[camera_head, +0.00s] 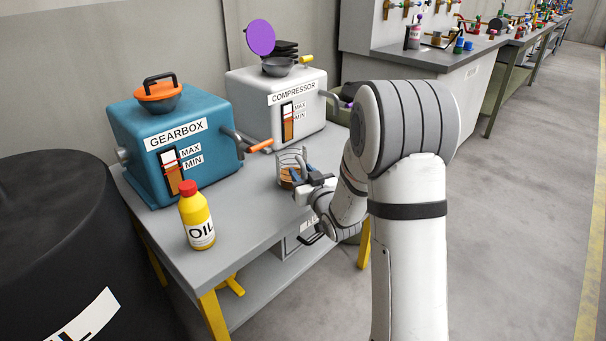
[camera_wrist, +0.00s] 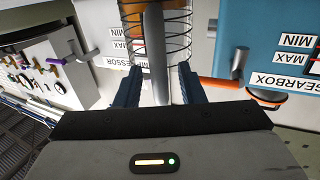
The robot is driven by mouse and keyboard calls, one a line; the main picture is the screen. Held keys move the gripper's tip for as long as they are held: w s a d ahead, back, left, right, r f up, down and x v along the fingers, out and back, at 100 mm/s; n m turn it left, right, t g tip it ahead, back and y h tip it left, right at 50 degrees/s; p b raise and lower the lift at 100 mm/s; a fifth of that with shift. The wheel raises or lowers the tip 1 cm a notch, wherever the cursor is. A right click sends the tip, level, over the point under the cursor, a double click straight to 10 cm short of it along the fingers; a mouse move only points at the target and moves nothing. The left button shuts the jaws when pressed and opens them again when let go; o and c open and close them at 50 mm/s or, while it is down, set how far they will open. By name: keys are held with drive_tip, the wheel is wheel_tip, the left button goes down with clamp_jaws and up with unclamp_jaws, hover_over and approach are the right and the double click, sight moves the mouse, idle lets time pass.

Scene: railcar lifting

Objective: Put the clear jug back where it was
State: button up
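The clear jug (camera_head: 290,157) stands on the grey workbench near its front edge. It has dark ring lines and orange-brown liquid low inside. My gripper (camera_head: 296,178) is right at the jug's near side. In the wrist view, the jug (camera_wrist: 180,29) is just ahead of my two blue fingertips (camera_wrist: 158,72). A grey upright bar (camera_wrist: 155,50), perhaps the jug's handle, lies between the fingers, with gaps on both sides. My gripper looks open. Fingers and wrist hide part of the jug.
The blue gearbox (camera_head: 160,115) and white compressor (camera_head: 245,110) stand behind on the workbench (camera_head: 255,205). A yellow oil bottle (camera_head: 196,215) stands at front left. A black drum (camera_head: 60,240) is left of the bench. Bare bench top lies between bottle and jug.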

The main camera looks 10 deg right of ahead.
drive_tip(key=shift+r, duration=0.1)
drive_tip(key=shift+r+p, duration=0.15)
drive_tip(key=shift+p, duration=0.15)
drive_tip(key=b+v, duration=0.5)
drive_tip(key=v, duration=0.7)
drive_tip(key=shift+f, duration=0.25)
drive_tip(key=s+d+f+m+g+h, duration=0.25)
drive_tip(key=s+f+g+h, duration=0.3)
drive_tip(key=s+g, duration=0.3)
drive_tip(key=s+a+g+y, duration=0.1)
drive_tip(key=s+a+g, duration=0.2)
drive_tip(key=s+g, duration=0.4)
drive_tip(key=s, duration=0.8)
drive_tip(key=shift+a+g, duration=0.2)
drive_tip(key=shift+g, duration=0.15)
